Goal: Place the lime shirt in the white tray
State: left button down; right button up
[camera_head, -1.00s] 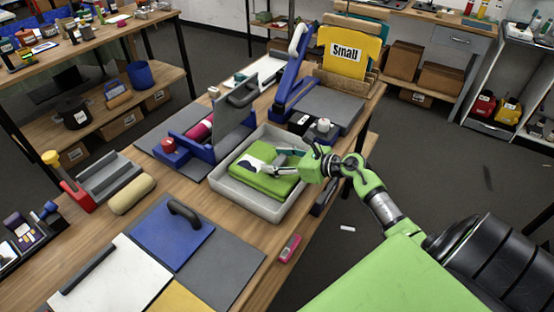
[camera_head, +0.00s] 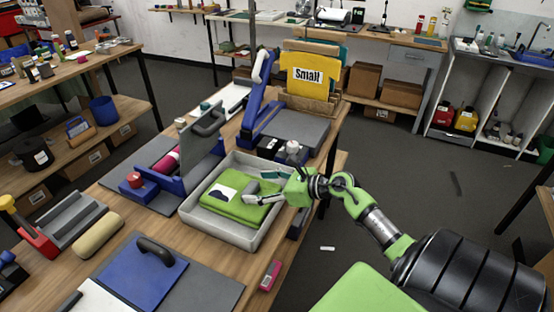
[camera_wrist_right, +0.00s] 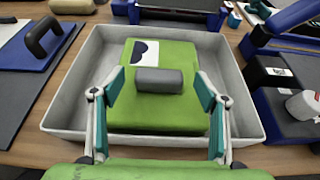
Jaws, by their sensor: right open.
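The lime shirt (camera_head: 232,209) lies folded and flat inside the pale grey-white tray (camera_head: 214,234), with a white and dark-blue print at one corner. It also shows in the right wrist view (camera_wrist_right: 147,117), within the tray walls (camera_wrist_right: 78,78). My right gripper (camera_head: 257,187) reaches in over the tray's right side. Its teal-padded fingers are spread and empty above the shirt, one towards each side of it in the wrist view (camera_wrist_right: 159,76). A grey rounded block (camera_wrist_right: 160,80) shows between the fingers over the shirt; I cannot tell if it rests on it. My left gripper is out of view.
A blue stand with a grey plate (camera_head: 203,152) and a magenta roll is left of the tray. A yellow shirt marked "Small" (camera_head: 312,78) stands behind. A blue board with a black handle (camera_head: 140,270) lies in front. A pink-red item (camera_head: 269,275) lies near the table edge.

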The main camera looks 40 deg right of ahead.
jog(key=b+v, duration=0.2)
jog(key=v, duration=0.5)
jog(key=shift+s+r, duration=0.2)
jog(key=shift+s, duration=0.15)
